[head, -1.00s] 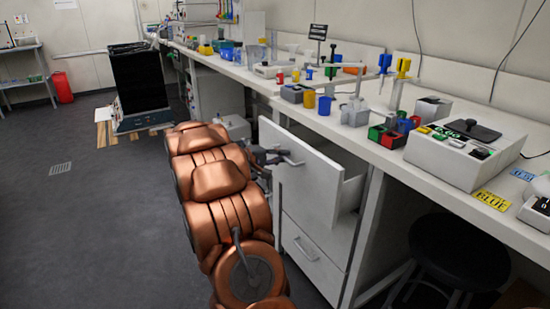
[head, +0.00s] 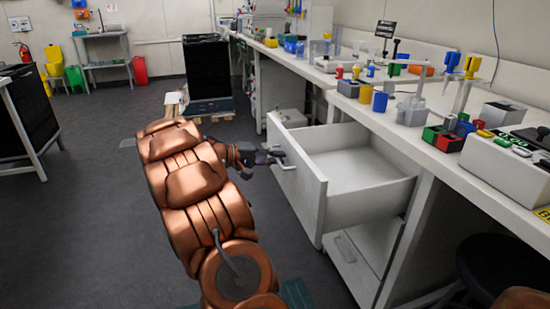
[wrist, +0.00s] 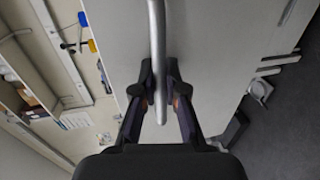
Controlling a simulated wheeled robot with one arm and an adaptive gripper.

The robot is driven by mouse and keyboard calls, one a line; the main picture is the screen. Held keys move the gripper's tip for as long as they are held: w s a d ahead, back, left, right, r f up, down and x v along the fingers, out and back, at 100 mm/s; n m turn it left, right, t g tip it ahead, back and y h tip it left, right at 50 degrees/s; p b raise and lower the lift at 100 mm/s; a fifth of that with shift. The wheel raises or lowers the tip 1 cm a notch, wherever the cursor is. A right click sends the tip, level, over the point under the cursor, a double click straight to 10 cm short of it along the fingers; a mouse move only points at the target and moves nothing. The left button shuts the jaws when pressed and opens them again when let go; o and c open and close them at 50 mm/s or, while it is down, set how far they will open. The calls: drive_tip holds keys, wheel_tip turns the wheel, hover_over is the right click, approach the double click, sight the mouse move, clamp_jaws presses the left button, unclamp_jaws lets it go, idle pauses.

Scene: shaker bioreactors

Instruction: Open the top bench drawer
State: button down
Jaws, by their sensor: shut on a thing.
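The top bench drawer (head: 348,172) is pulled far out from the white bench, and its empty inside shows in the head view. Its front panel (head: 298,195) faces my arm. My gripper (head: 276,158) is at the drawer front, on the bar handle (head: 286,165). In the wrist view my gripper (wrist: 161,92) has both fingers closed around the grey metal handle (wrist: 157,45), with the pale drawer front (wrist: 215,50) behind it. The lower drawer (head: 352,268) is beneath and looks shut.
The bench top (head: 405,148) carries tube racks, coloured cups, pipettes and a shaker unit (head: 500,160). A dark stool (head: 495,262) stands under the bench at right. A black cabinet (head: 208,75) stands at the back. The floor left of my arm is clear.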

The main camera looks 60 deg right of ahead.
drive_tip(key=c, duration=1.2)
unclamp_jaws()
drive_tip(key=shift+w, duration=0.1)
drive_tip(key=v, duration=1.2)
drive_tip(key=s+a+r+n+t+y+p, duration=0.3)
drive_tip(key=s+a+r+p, duration=0.2)
drive_tip(key=a, duration=0.9)
drive_tip(key=s+a+r+n+t+y+p, duration=0.2)
drive_tip(key=s+a+r+p, duration=0.4)
drive_tip(key=s+a+p, duration=0.4)
drive_tip(key=s+a+r+n+t+y+p, duration=0.3)
drive_tip(key=s+a+r+y+p, duration=0.3)
drive_tip(key=a+p, duration=0.6)
drive_tip(key=s+a, duration=0.1)
drive_tip(key=a, duration=0.4)
drive_tip(key=shift+s+a+n+t, duration=0.25)
drive_tip(key=shift+a+n+t, duration=0.05)
drive_tip(key=shift+a+t, duration=0.1)
